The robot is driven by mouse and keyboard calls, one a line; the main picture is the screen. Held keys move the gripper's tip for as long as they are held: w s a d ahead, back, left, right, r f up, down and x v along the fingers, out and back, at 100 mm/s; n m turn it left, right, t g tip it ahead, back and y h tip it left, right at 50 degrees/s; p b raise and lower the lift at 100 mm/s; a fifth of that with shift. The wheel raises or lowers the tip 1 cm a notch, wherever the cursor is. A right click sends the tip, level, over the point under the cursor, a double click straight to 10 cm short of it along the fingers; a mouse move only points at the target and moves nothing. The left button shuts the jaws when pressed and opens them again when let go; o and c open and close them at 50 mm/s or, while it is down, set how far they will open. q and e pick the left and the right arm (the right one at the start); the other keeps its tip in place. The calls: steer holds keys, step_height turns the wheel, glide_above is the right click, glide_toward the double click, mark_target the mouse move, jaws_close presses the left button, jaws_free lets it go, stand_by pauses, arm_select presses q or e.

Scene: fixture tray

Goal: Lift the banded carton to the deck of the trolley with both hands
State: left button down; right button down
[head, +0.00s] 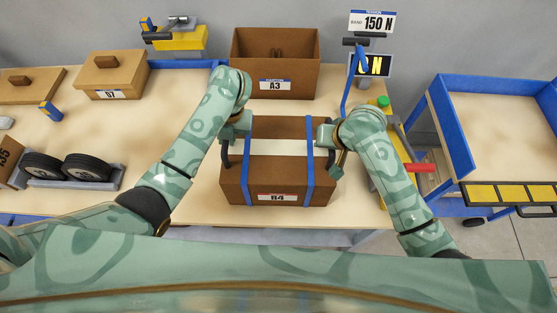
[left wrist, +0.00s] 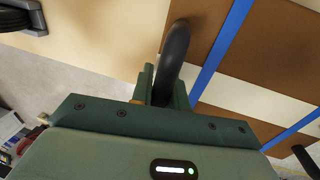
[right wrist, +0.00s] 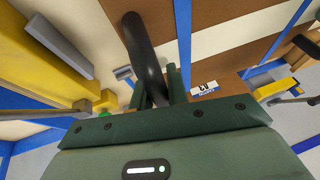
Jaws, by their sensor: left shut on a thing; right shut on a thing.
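The banded carton (head: 280,175) is brown, with two blue bands, a pale strip across its top and a label on its front. It is at the middle of the bench in the head view; I cannot tell whether it touches the bench. My left gripper (head: 233,138) is shut on the black handle (left wrist: 174,55) at the carton's left side. My right gripper (head: 330,142) is shut on the black handle (right wrist: 145,55) at its right side. The trolley (head: 482,88) stands at the right, with a bare wooden deck (head: 500,125) and blue rims.
An open brown box (head: 275,45) stands behind the carton. A wheel rack (head: 70,183) and a lidded box (head: 113,76) are at the left. A red-handled tool (head: 418,168) and yellow item lie by my right arm. A floor gap separates bench and trolley.

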stand_by(0.8)
